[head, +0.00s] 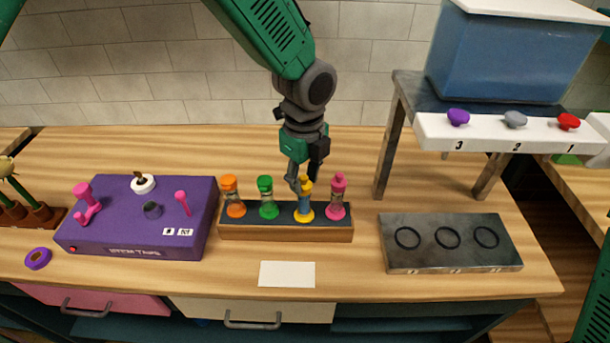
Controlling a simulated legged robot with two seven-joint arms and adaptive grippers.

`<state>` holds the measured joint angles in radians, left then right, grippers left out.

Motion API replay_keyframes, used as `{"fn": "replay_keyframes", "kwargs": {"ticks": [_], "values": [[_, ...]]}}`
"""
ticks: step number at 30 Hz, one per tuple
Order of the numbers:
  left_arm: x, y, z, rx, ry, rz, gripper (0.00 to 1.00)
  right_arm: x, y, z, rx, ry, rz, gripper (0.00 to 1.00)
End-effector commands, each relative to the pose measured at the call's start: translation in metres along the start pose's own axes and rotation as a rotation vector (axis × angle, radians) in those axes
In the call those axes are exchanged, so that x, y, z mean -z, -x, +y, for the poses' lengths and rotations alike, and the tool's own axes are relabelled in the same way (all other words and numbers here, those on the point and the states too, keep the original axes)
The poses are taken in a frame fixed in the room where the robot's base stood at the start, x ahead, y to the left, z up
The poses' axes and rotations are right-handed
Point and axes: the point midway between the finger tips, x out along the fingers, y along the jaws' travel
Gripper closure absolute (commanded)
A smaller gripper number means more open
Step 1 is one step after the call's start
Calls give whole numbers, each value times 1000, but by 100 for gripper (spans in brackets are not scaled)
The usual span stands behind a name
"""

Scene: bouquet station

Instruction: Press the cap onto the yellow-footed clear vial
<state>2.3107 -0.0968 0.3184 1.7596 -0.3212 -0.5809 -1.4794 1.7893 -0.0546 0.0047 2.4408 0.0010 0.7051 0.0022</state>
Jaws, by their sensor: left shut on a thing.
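The yellow-footed clear vial (305,203) stands upright in the wooden rack (285,234), third from the left. Its yellow foot (304,215) rests on the rack's dark top, and its body looks bluish. A yellow cap (307,185) is at the vial's mouth. My left gripper (302,183) reaches down from above and is shut on the cap. Its fingers partly hide the cap, so I cannot tell whether the cap is fully seated. My right gripper is not in view.
Orange (236,208), green (267,208) and pink (337,208) capped vials stand in the same rack, the pink one close on the right. A purple box (135,240) is left, a grey plate with rings (450,262) right. A white card (287,274) lies in front.

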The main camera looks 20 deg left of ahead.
Motion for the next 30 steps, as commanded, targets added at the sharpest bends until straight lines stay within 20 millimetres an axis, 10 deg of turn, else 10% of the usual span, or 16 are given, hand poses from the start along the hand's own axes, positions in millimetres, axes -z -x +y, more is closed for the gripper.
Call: {"fn": "replay_keyframes", "kwargs": {"ticks": [6,9,15,18,30], "values": [[0,0,0,0,0,0,82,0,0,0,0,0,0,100],[0,0,0,0,0,0,48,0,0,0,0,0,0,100],[0,0,0,0,0,0,48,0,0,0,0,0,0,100],[0,0,0,0,0,0,27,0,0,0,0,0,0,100],[0,7,0,0,0,0,27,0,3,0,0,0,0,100]]}}
